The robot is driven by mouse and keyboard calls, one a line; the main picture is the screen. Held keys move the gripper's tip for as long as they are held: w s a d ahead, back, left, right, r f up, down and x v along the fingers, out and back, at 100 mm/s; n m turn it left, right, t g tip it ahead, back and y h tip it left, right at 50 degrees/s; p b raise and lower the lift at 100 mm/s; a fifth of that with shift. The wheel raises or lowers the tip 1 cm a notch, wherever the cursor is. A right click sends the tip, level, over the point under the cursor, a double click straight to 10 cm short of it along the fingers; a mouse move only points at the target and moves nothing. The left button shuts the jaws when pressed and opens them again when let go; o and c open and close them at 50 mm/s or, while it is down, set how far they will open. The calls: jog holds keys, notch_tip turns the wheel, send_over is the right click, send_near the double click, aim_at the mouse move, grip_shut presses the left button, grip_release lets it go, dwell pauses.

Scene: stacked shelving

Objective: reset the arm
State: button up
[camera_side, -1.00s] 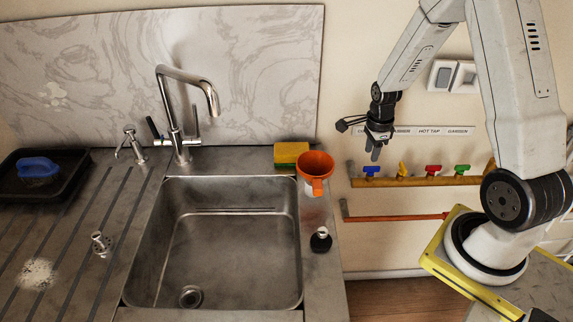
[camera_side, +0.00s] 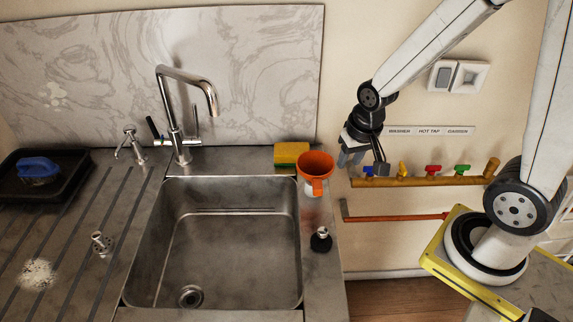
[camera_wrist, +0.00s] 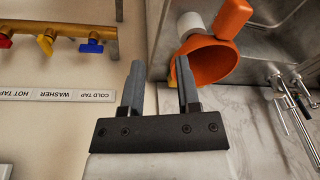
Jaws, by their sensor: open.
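My gripper (camera_side: 362,161) hangs in front of the wall, to the right of the sink, its fingers pointing down. Its fingers stand apart with nothing between them, as the wrist view also shows (camera_wrist: 160,66). In the side view it overlaps the blue valve handle (camera_side: 369,171) and the left end of the brass pipe (camera_side: 420,181); I cannot tell the gap in depth.
Yellow (camera_side: 403,169), red (camera_side: 433,169) and green (camera_side: 462,169) handles line the pipe under white labels (camera_side: 430,131). A tall faucet (camera_side: 180,75) rises behind the sink.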

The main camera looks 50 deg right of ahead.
jog(key=a+n, duration=0.1)
jog(key=s+a+n, duration=0.1)
jog(key=n, duration=0.1)
jog(key=s+a+r+n, duration=0.1)
jog(key=n, duration=0.1)
jog(key=shift+s+a+r, duration=0.1)
jog(key=shift+a, duration=0.05)
